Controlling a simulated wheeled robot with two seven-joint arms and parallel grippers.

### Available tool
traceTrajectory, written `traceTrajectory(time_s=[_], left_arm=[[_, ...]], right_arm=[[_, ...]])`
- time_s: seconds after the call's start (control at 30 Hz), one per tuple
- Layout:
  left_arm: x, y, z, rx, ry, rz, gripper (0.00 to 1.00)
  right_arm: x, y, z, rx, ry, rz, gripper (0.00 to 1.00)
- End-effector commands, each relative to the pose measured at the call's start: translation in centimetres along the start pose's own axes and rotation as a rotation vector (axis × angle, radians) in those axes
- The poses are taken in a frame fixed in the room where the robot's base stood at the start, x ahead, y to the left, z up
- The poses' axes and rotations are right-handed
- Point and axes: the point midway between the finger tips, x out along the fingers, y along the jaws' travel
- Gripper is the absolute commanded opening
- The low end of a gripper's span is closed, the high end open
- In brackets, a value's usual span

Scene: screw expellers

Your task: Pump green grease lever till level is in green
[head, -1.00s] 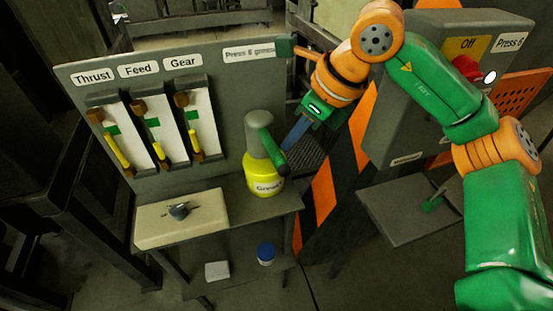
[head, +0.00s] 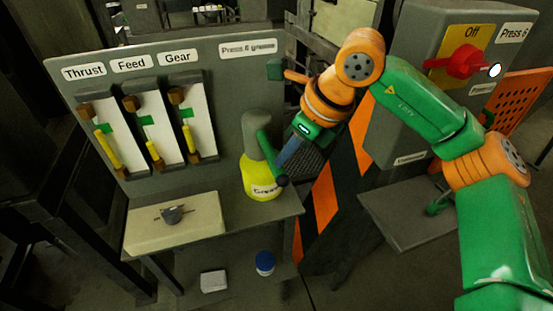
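The grease pump (head: 262,184) stands on the small grey table, with a yellow base, a label and a grey top. Its green lever (head: 265,146) slopes down to the right across the front of the pump to a dark end. My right gripper (head: 285,157) reaches in from the upper right, its blue-grey fingers at the lower part of the lever. The fingers show nearly edge-on, so I cannot tell their gap or grip. Three gauges, Thrust (head: 106,150), Feed (head: 155,152) and Gear (head: 189,135), show yellow bars and green marks. My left gripper is out of view.
A beige box with a dark knob (head: 173,214) sits left of the pump. A grey cabinet with a red switch (head: 465,62) marked Off stands at the right. Below are a blue-capped container (head: 264,263) and a white block (head: 213,282).

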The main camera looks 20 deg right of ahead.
Motion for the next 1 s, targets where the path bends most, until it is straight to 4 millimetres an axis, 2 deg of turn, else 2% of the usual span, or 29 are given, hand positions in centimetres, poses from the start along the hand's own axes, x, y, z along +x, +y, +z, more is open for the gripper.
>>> traceTrajectory(time_s=[0.03,0.17,0.53,0.8,1.0], left_arm=[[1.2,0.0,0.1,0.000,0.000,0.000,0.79],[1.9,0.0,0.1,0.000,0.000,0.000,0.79],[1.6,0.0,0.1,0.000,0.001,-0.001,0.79],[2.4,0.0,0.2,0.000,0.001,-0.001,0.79],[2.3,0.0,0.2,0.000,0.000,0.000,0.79]], right_arm=[[1.2,0.0,-0.6,0.000,0.000,0.000,0.00],[1.8,0.0,-0.9,0.000,0.000,-0.001,0.00],[1.5,0.0,-0.8,0.000,0.000,-0.001,0.00],[-0.6,-0.1,-3.0,0.001,-0.001,-0.002,0.00],[-0.7,0.0,-3.0,0.000,0.000,0.000,0.00]])
